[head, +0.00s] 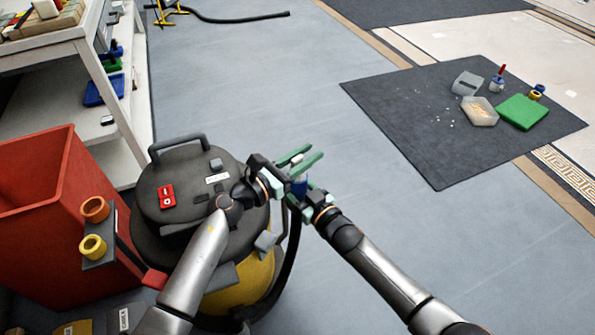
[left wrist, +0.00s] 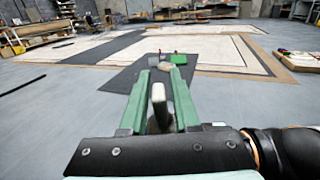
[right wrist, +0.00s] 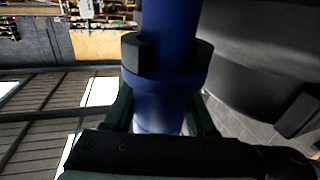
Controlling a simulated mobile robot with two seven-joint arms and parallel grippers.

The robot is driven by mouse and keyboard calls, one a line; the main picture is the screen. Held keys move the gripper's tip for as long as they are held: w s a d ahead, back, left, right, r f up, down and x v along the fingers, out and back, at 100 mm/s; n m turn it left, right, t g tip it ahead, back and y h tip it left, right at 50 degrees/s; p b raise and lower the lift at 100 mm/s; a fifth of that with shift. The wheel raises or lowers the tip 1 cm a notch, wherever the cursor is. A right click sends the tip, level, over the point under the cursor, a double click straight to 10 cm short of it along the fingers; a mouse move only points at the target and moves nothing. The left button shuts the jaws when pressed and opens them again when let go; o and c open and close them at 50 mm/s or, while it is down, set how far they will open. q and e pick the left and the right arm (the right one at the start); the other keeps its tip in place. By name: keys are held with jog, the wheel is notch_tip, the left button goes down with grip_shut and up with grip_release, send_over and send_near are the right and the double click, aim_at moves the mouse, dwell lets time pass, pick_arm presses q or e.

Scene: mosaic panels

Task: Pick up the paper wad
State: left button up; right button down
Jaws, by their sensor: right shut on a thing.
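I cannot make out a clear paper wad. Small white scraps (head: 451,112) lie on the dark mat (head: 415,128) at the right of the head view. My left gripper (head: 303,160) has its fingers apart above the vacuum's right side. A pale, narrow part (left wrist: 159,100) shows between them in the left wrist view; I cannot tell whether it touches them. My right gripper (right wrist: 160,118) is shut on a blue cylindrical tool (right wrist: 165,92) with a black collar. In the head view this tool (head: 300,188) is mostly hidden by the grippers.
A black and yellow vacuum (head: 185,185) stands close below my arms, with a red bin (head: 40,215) to its left. A white shelf unit (head: 125,125) is behind. The mat holds a shavings tray (head: 482,118), a green box (head: 521,112) and small tools. The grey floor between is clear.

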pick_arm(q)
grip_shut()
dwell(0.4)
notch_tip(320, 180, up, 16)
dwell(1.4)
pick_arm(e)
jog(key=shift+c, duration=0.7)
grip_release()
